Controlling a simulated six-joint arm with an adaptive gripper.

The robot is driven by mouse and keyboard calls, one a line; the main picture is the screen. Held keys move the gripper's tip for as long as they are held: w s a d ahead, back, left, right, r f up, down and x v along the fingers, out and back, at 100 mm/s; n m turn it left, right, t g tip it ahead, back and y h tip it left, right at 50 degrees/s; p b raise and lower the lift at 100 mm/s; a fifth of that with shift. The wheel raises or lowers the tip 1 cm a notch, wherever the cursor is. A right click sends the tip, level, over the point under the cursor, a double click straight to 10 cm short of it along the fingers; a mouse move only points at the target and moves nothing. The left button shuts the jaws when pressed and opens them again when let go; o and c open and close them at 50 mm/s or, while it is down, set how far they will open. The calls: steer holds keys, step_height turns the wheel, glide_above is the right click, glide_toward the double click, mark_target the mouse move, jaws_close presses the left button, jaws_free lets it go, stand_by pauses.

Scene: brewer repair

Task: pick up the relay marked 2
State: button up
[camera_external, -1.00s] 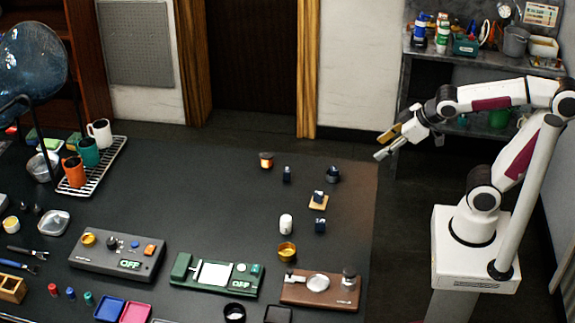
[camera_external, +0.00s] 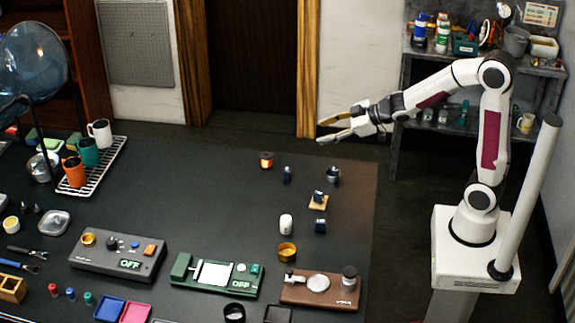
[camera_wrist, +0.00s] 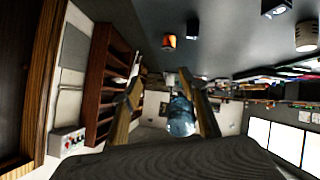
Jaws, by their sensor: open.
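Several small dark blue blocks that look like relays are on the right part of the black table. One block (camera_external: 287,174) stands alone near the back, one (camera_external: 319,195) is on a small wooden base (camera_external: 317,205), and one (camera_external: 320,226) stands nearer the front. Their markings are too small to read, so I cannot tell which is marked 2. My gripper (camera_external: 322,131) is open and empty in the air beyond the table's back right part, apart from the blocks. In the wrist view, its two fingers (camera_wrist: 163,92) are spread, and a dark block (camera_wrist: 193,29) shows beyond them.
An orange-and-black jar (camera_external: 266,160), a dark cup (camera_external: 333,175), a white cylinder (camera_external: 286,224) and a brass cup (camera_external: 287,251) stand near the blocks. A grey control box (camera_external: 118,255), a green device (camera_external: 216,275) and a brown board (camera_external: 320,291) line the front. The table's middle is clear.

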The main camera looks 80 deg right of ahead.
steer(key=w+f+n+y, duration=0.1)
steer(key=w+f+y, duration=0.1)
steer(key=w+f, duration=0.15)
steer(key=n+t+y, duration=0.1)
steer(key=y, duration=0.3)
glide_toward(289, 169)
steer(key=shift+w+d+r, duration=0.2)
steer(key=shift+w+d, duration=0.25)
steer(key=shift+d, duration=0.05)
steer(key=shift+s+a+f+y, duration=0.35)
steer(key=shift+a+f+y, duration=0.05)
steer(key=shift+f+y, duration=0.3)
steer(key=shift+w+t, duration=0.1)
steer(key=shift+t, duration=0.2)
steer(key=shift+x, duration=1.25)
steer(key=shift+x, duration=2.65)
steer(key=shift+d, duration=0.1)
steer(key=c, duration=1.2)
